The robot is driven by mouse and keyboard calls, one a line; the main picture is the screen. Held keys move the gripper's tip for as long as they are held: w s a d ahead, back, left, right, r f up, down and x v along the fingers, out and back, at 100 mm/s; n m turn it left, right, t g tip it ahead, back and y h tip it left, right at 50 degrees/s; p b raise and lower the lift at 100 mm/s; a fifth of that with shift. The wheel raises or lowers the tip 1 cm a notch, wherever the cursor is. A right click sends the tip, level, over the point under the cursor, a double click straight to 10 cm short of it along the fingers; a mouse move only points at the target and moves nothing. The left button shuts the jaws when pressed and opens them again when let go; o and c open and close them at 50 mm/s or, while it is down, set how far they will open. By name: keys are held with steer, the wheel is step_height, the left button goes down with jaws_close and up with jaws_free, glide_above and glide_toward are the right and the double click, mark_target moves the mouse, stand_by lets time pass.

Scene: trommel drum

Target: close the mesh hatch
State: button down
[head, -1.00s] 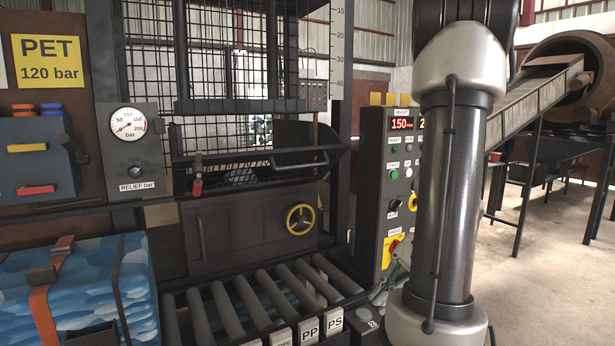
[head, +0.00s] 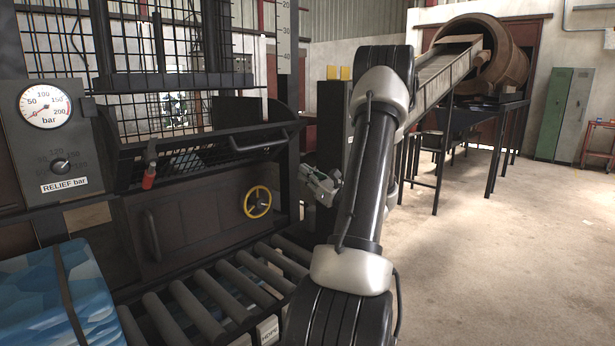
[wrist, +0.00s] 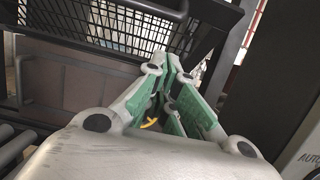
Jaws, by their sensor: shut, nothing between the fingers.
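The mesh hatch (head: 195,155) of the baler is tilted outward in the head view, standing open below the tall mesh guard. Its dark bar handle (head: 262,140) runs along its front right. My gripper (head: 308,172) is just right of and below that handle, apart from the hatch, partly behind my arm. In the wrist view, the hatch mesh (wrist: 110,22) and its handle lie beyond and above my gripper (wrist: 172,58). The green-padded fingers are together and hold nothing. I cannot tell how far the fingertips are from the handle.
A red-handled lever (head: 149,176) hangs at the hatch's left. A yellow handwheel (head: 257,202) and roller conveyor (head: 215,290) sit below. A dark control cabinet (head: 333,120) stands behind my arm. The floor (head: 480,240) at right is clear; the trommel drum (head: 490,55) is beyond.

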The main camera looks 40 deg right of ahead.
steer(key=w+r, duration=0.5)
steer(key=w, duration=0.2)
steer(key=shift+w+a, duration=0.2)
steer(key=shift+w, duration=0.05)
steer(key=shift+r, duration=0.15)
steer(key=w+r+g, duration=0.1)
steer(key=r, duration=0.2)
steer(key=w+r+g, duration=0.2)
steer(key=r, duration=0.1)
steer(key=w+r+g, duration=0.1)
steer(key=w+r, duration=0.1)
steer(key=r, duration=0.1)
steer(key=shift+a+r, duration=0.15)
steer(key=shift+r, duration=0.2)
steer(key=w+r+g, duration=0.3)
steer(key=w+r, duration=0.4)
steer(key=w, duration=0.3)
steer(key=shift+a, duration=0.1)
